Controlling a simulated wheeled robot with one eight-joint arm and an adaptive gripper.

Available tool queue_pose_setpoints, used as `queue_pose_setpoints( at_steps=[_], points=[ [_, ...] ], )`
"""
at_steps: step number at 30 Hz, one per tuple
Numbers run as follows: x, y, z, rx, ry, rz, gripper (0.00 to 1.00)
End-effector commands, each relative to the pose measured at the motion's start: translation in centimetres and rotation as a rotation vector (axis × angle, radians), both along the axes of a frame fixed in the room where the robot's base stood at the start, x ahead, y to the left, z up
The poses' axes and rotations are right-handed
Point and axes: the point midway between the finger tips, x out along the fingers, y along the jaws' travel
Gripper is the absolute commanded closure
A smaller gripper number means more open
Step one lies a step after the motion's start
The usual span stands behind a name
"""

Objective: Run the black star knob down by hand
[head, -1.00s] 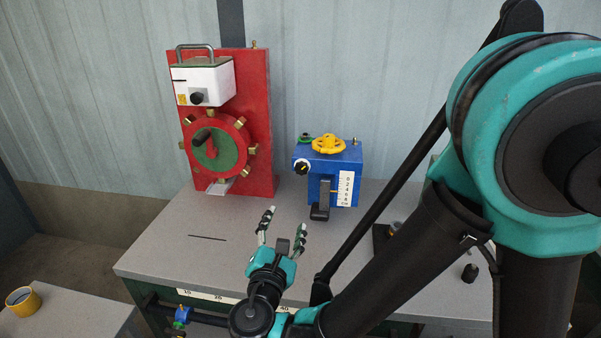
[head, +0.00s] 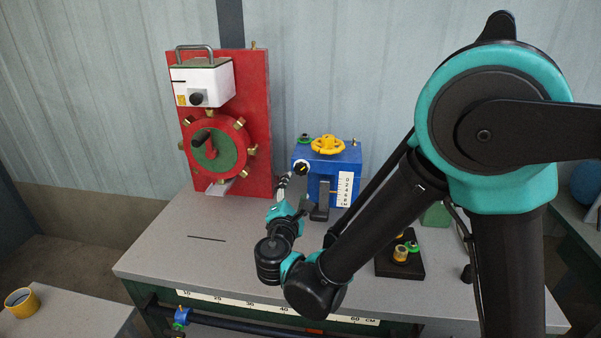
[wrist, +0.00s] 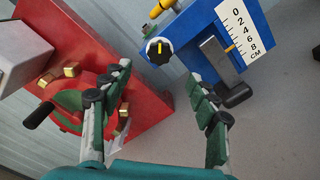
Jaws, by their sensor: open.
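A black lobed knob (wrist: 158,50) with a yellow mark sits on the left side of the front of the blue box (wrist: 258,38). It also shows in the head view (head: 302,166), partly crowded by my gripper (head: 290,187). In the wrist view my gripper (wrist: 160,75) is open and empty, its two green-padded fingers apart. The knob appears between and beyond the fingertips, and I see no contact. A grey bar with a black foot (wrist: 235,95) stands at the box front beside a white centimetre scale (wrist: 240,32); a yellow pointer meets the scale near 6.
A red panel (head: 258,120) with a red wheel, crank handle and white box stands left, close to my left finger in the wrist view. A yellow handwheel (head: 328,145) tops the blue box. A black tray (head: 400,268) with small parts lies right. The table's front left is clear.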

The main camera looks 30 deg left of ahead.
Motion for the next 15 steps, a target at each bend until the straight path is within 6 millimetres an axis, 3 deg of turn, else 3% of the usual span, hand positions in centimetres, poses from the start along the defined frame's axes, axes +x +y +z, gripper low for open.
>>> queue_pose_setpoints(
  at_steps=[9, 15],
  points=[
    [6.1, 1.9, 0.0, -0.001, 0.000, -0.004, 0.40],
    [8.6, 2.7, 0.0, -0.001, -0.001, -0.001, 0.40]
  ],
)
